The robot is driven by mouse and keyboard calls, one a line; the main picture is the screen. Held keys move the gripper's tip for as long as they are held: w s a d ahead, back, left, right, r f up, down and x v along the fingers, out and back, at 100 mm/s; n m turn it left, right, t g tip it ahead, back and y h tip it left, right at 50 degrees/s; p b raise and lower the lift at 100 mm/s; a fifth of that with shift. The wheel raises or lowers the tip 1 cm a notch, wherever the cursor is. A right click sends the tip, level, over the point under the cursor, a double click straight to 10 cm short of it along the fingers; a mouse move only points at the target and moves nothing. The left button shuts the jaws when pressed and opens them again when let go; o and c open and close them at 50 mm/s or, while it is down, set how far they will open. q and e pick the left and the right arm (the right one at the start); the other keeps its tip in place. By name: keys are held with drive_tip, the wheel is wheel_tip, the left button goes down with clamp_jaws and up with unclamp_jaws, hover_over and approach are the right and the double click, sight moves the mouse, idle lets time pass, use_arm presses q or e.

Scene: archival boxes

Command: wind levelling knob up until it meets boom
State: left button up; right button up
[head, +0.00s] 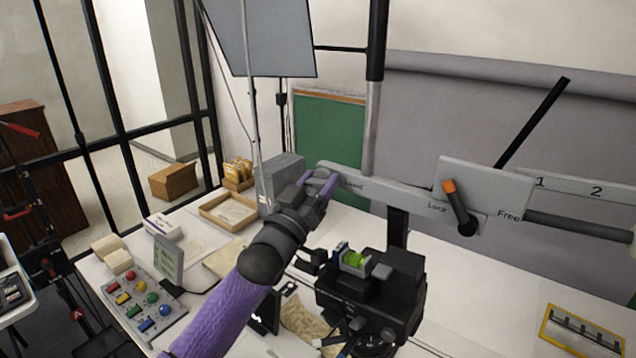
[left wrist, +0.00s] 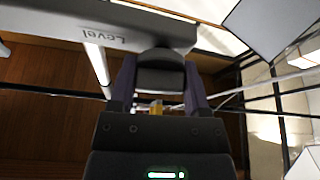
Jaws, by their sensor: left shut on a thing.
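A pale grey boom (head: 395,190) runs across the head view, with a label near its left end that reads "Level" in the left wrist view (left wrist: 75,25). My left gripper (head: 322,182) is at the boom's left end. In the left wrist view, its purple fingers are shut on a dark grey levelling knob (left wrist: 160,76), one finger on each side. The knob's top lies right against the boom's edge in that view; I cannot tell whether they touch. In the head view the fingers mostly hide the knob. My right gripper is not in view.
A lever with an orange tip (head: 449,187) sits on the boom's plate, marked "Free". A black mount with a green spirit level (head: 355,259) stands below the boom. A button panel (head: 143,303), a wooden tray (head: 229,211) and a yellow-edged frame (head: 583,331) lie on the white table.

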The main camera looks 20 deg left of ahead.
use_arm(q)
drive_tip(key=shift+m, duration=0.4)
drive_tip(key=m+h, duration=0.1)
drive_tip(key=m, duration=0.1)
drive_tip(key=m+g+h+b, duration=0.1)
drive_tip(key=m, duration=0.1)
drive_tip(key=shift+f+h, duration=0.1)
drive_tip(key=shift+h, duration=0.2)
drive_tip(key=m+g+h, duration=0.1)
drive_tip(key=m, duration=0.2)
drive_tip(key=shift+m+h+b, duration=0.3)
drive_tip(key=shift+b, duration=0.05)
drive_tip(key=shift+m+g+h, duration=0.4)
drive_tip(key=shift+m+g, duration=0.1)
drive_tip(key=shift+m, duration=1.3)
drive_tip(key=o, duration=1.3)
